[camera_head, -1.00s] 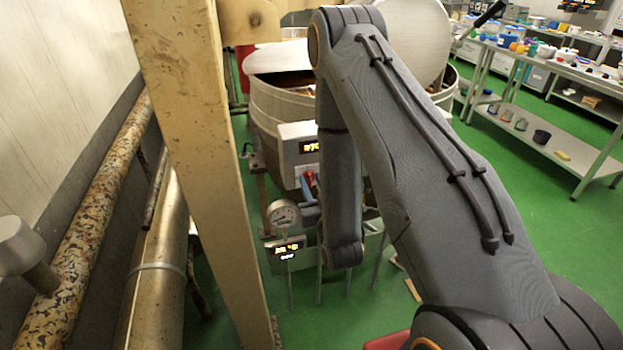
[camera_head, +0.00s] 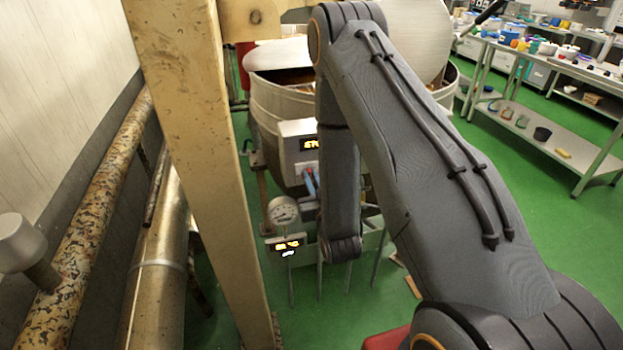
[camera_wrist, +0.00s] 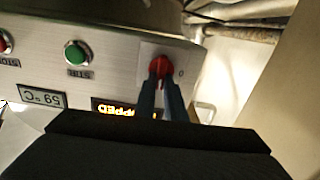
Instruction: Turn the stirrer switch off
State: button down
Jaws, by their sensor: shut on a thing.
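A red rotary switch (camera_wrist: 159,66) sits on a pale plate at the right end of the metal control panel (camera_wrist: 120,50) in the wrist view, with a small mark to its right. My gripper (camera_wrist: 161,84) is shut on the switch, its two dark blue fingers reaching up to it. The fingers hide part of the switch, so its exact angle is unclear. Below, an orange lit display (camera_wrist: 125,109) appears upside down and partly hidden; its visible letters seem to read "PPED". In the head view, my gripper (camera_head: 310,183) is at the control box (camera_head: 297,147), largely behind my arm.
A green button (camera_wrist: 76,52) and a red button (camera_wrist: 4,41) lie left of the switch. The kettle (camera_head: 262,105) stands behind the box; a gauge (camera_head: 283,211) hangs below. A beige post (camera_head: 205,160) stands close on the left.

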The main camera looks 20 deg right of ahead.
jog(key=shift+a+f+n+b, duration=0.25)
jog(key=shift+n+b, duration=0.5)
jog(key=shift+n, duration=2.1)
jog(key=shift+a+f+n+b, duration=0.2)
jog(key=shift+n+b, duration=0.5)
jog(key=shift+n, duration=2.2)
jog(key=shift+a+f+n+b, duration=0.25)
jog(key=shift+n+b, duration=0.5)
jog(key=shift+n, duration=2.1)
jog(key=c, duration=1.8)
grip_release()
jog(key=s+b, duration=0.2)
jog(key=s, duration=0.6)
